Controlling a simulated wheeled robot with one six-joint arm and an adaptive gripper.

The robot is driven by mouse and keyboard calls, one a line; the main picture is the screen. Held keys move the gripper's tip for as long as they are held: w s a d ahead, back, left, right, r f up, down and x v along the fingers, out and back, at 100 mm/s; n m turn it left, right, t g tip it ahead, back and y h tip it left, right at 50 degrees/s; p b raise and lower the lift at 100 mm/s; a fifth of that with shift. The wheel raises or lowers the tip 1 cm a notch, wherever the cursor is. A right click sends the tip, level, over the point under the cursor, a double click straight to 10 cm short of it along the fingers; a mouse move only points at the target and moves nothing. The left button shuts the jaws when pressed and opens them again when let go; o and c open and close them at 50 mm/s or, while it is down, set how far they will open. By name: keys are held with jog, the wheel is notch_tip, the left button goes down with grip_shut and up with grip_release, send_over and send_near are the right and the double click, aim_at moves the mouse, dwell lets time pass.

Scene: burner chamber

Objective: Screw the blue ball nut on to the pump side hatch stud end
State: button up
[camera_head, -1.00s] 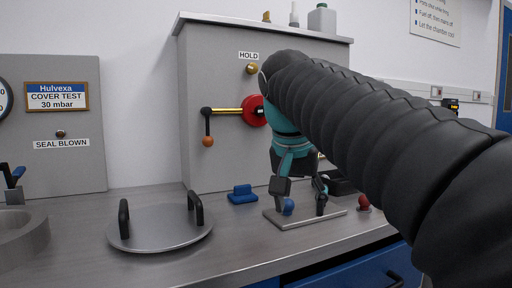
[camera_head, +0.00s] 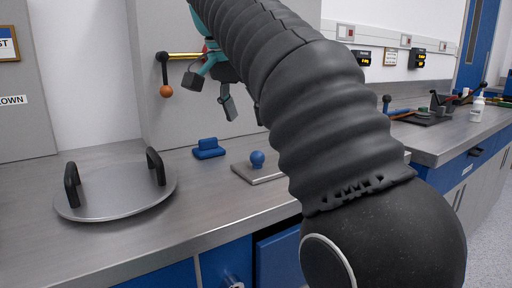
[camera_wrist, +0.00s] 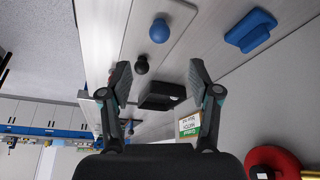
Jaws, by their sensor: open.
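The blue ball nut (camera_head: 257,158) sits on a flat grey tray (camera_head: 264,178) on the bench, right of a blue block. It also shows in the wrist view (camera_wrist: 160,29), beyond my fingertips. My gripper (camera_head: 213,95) is raised above and left of the nut, in front of the grey cabinet, with its fingers spread and nothing between them. In the wrist view my gripper (camera_wrist: 160,80) is also open and empty. I cannot make out a pump side hatch stud end; my arm covers part of the cabinet front.
A brass rod (camera_head: 183,56) with an orange-knobbed lever (camera_head: 166,90) juts near my gripper. A round lid (camera_head: 115,192) with two black handles lies at left. A red disc (camera_wrist: 276,162) and dark ball (camera_wrist: 142,64) show in the wrist view.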

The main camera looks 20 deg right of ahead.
aim_at(257, 152)
jog(key=b+x, duration=0.2)
jog(key=x, duration=0.8)
jog(key=shift+w+d+f, duration=0.1)
jog(key=shift+w+f, duration=0.05)
jog(key=shift+f, duration=0.05)
grip_shut()
jog(key=c, duration=0.8)
grip_release()
jog(key=shift+c, duration=0.2)
grip_shut()
